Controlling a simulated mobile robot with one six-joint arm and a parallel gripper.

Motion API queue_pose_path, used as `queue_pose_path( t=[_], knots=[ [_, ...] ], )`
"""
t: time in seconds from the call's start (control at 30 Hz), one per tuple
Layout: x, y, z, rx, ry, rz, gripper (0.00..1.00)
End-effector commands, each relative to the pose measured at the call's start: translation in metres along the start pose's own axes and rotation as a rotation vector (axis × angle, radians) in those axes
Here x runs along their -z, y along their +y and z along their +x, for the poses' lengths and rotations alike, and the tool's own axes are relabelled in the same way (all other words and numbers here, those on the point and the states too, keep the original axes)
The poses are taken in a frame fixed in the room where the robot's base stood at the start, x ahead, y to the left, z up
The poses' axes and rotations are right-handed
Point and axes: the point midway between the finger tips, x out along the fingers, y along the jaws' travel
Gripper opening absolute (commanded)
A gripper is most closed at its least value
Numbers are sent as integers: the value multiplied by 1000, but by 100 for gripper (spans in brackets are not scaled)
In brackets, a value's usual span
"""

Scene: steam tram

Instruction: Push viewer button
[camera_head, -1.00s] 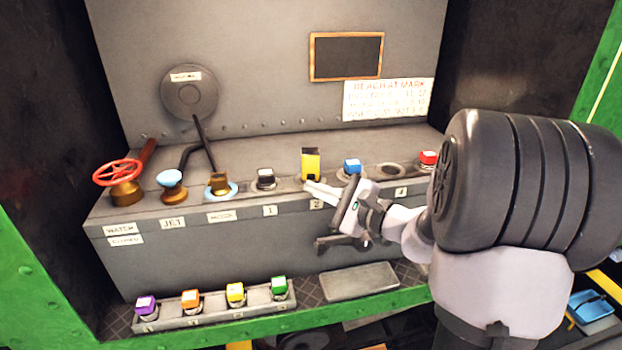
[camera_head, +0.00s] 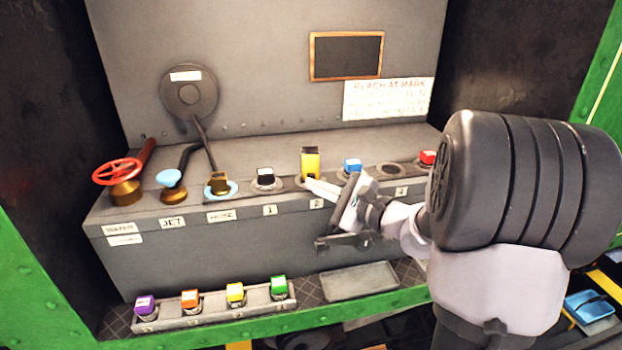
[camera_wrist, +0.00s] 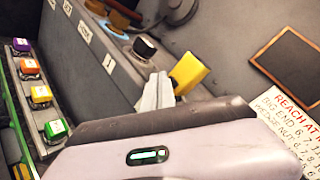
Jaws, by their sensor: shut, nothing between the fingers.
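My gripper (camera_head: 310,183) is shut and empty, its pale fingertips at the foot of the tall yellow piece (camera_head: 311,161) above the label 2. I cannot tell whether they touch it. In the wrist view the closed fingers (camera_wrist: 157,90) point towards the yellow piece (camera_wrist: 187,73). A black-capped button (camera_head: 265,176) is to the left, a blue-capped one (camera_head: 352,165) to the right, and a red one (camera_head: 428,157) further right, partly behind my arm. No button bears a readable "viewer" label, so I cannot tell which one it is.
A red handwheel (camera_head: 118,172), a pale blue knob (camera_head: 170,178) and a lever with a brass base (camera_head: 220,183) stand at the left of the console. A lower tray (camera_head: 215,307) holds several coloured buttons. A dark framed panel (camera_head: 346,56) and a sign (camera_head: 388,99) are behind.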

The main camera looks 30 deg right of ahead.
Motion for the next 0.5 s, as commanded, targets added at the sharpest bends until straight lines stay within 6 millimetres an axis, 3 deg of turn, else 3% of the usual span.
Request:
queue_pose_path(
  t=[0.5],
  knots=[
    [2,-2,3,0,-1,-1,0]
  ],
)
